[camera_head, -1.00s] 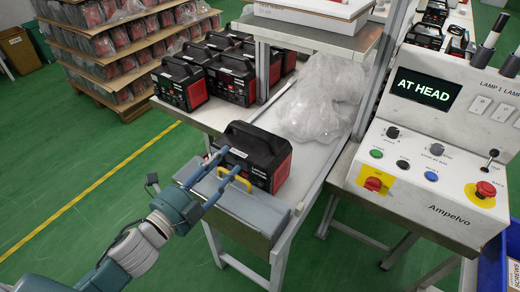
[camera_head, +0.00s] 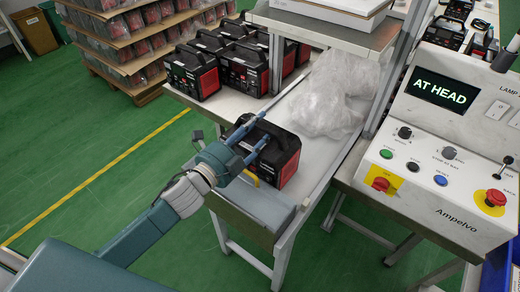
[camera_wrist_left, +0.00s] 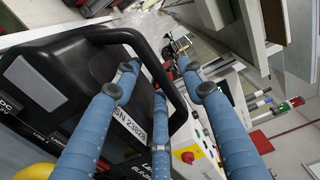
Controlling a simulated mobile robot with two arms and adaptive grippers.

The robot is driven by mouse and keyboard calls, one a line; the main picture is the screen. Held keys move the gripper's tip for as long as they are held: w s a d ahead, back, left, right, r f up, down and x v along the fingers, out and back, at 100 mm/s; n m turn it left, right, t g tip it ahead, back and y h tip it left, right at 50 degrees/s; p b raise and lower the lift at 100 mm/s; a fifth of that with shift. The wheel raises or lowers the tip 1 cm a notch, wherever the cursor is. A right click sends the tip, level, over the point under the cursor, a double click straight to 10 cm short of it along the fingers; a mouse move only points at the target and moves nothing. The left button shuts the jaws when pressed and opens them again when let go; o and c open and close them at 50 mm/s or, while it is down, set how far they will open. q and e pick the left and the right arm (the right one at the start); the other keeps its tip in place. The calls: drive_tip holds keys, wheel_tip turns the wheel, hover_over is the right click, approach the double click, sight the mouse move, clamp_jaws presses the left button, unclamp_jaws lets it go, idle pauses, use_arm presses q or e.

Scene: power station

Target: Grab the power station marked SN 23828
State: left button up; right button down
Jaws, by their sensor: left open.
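The power station (camera_head: 285,158) is black with red sides and a carry handle, and stands upright on the near end of the bench. The wrist view shows the power station (camera_wrist_left: 45,85) close up, with a white label (camera_wrist_left: 129,124) reading SN 23828. My left gripper (camera_head: 250,136) is open at the top of the power station, by its handle. In the wrist view the blue fingers (camera_wrist_left: 160,70) show on either side of part of the black handle (camera_wrist_left: 152,57). I cannot tell whether they touch it. My right gripper is not in view.
Several similar power stations (camera_head: 243,70) stand farther back on the bench. Clear plastic bags (camera_head: 322,100) lie right of the power station. A shelf (camera_head: 325,28) overhangs the bench, and a control panel (camera_head: 440,150) stands at right. Green floor is free at left.

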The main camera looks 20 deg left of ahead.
use_arm(q)
drive_tip(key=shift+w+d+f, duration=0.1)
drive_tip(key=shift+w+d, duration=0.15)
drive_tip(key=shift+w, duration=0.35)
drive_tip(key=shift+s, duration=0.1)
clamp_jaws()
